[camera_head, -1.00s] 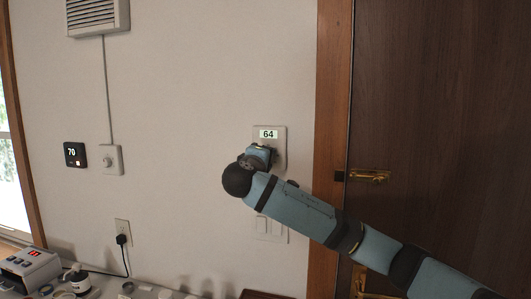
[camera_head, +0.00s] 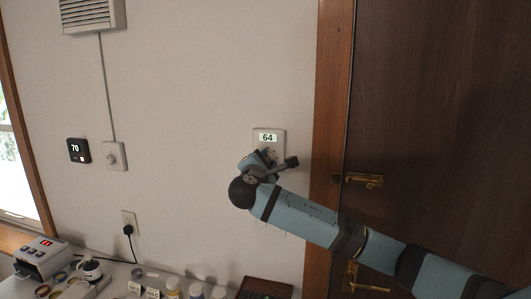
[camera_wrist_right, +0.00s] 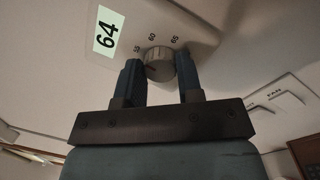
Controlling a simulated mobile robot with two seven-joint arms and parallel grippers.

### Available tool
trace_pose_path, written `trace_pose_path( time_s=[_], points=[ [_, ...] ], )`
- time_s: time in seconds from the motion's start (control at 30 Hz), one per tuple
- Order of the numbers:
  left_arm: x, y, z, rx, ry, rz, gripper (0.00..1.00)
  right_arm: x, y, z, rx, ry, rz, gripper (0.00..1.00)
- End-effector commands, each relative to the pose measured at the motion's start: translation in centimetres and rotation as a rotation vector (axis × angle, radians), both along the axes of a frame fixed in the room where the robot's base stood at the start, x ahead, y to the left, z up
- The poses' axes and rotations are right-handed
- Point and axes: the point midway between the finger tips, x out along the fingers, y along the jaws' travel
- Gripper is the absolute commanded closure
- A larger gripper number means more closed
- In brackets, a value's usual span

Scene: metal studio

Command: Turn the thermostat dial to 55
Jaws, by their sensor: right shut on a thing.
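The thermostat (camera_head: 277,133) is a pale wall plate beside the door frame. In the head view the right gripper (camera_head: 268,160) covers the dial. Where the dial's pointer stands is hard to tell. My left gripper is not in view.
A wooden door with a brass handle (camera_head: 364,180) is to the right. A table (camera_head: 118,276) with jars and small items is below. A FAN switch plate (camera_wrist_right: 283,101) is near the dial.

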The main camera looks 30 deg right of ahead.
Motion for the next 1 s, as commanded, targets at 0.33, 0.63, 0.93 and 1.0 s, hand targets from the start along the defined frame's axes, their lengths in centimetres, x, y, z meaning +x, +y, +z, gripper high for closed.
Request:
trace_pose_path(
  time_s=[0.33, 0.63, 0.93, 1.0],
  points=[
    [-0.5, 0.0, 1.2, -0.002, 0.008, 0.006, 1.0, 0.0, 0.1, -0.1, -0.065, 0.079, 0.002, 0.9],
    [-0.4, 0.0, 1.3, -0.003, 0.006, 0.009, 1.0, 0.0, 0.1, -0.2, -0.072, 0.086, 0.002, 0.9],
    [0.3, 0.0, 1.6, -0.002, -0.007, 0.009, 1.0, 0.0, 0.1, -0.2, -0.071, 0.086, 0.001, 0.41],
    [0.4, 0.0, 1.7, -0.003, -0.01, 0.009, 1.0, 0.0, 0.1, -0.1, -0.071, 0.086, 0.001, 0.41]
  ],
)
